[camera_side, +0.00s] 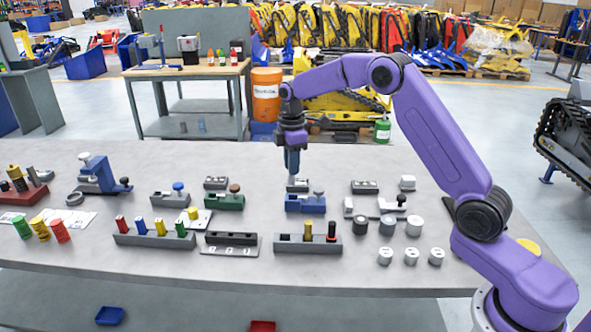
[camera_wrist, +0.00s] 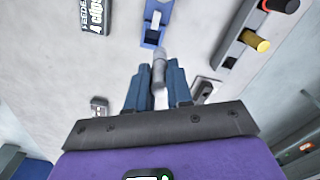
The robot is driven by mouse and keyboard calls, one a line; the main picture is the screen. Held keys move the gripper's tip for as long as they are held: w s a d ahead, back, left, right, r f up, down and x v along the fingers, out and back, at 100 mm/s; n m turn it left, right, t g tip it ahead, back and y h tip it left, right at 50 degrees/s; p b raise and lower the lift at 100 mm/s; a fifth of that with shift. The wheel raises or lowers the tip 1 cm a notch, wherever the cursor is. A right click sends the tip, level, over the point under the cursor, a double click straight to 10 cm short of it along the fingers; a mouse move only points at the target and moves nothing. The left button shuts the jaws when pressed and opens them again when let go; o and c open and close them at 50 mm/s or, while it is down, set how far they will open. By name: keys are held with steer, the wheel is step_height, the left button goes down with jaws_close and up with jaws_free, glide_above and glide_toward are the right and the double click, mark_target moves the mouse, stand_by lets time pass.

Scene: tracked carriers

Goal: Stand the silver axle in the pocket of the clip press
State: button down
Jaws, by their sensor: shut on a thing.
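In the wrist view my gripper (camera_wrist: 156,92) is shut on the silver axle (camera_wrist: 159,70), a grey cylinder between the blue fingers. The axle's free end points toward the blue fixture (camera_wrist: 152,37), which has a pale slot part. The axle appears apart from the fixture and above it. In the side view the axle is hard to make out at the fingertips.
A grey rack (camera_side: 291,243) with yellow and red-topped pegs stands in front of the blue fixture. A green fixture (camera_side: 225,202) stands to its left and a pale one (camera_side: 361,208) to its right. Small grey cylinders (camera_side: 411,256) stand at the front right.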

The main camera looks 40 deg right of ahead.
mark_target(293, 183)
steer(key=shift+w+d+f, duration=0.15)
steer(key=shift+d+f, duration=0.05)
steer(key=shift+f, duration=0.55)
steer(key=shift+w+d+f, duration=0.15)
steer(key=shift+w+f, duration=0.05)
steer(key=shift+f, duration=0.5)
steer(key=shift+w+d+f, duration=0.15)
steer(key=shift+d+f, duration=0.05)
steer(key=shift+f, duration=0.55)
steer(key=shift+f, duration=1.65)
stand_by(1.3)
steer(key=shift+c, duration=2.3)
jaws_free()
steer(key=shift+r, duration=0.1)
step_height(293, 183, up, 7)
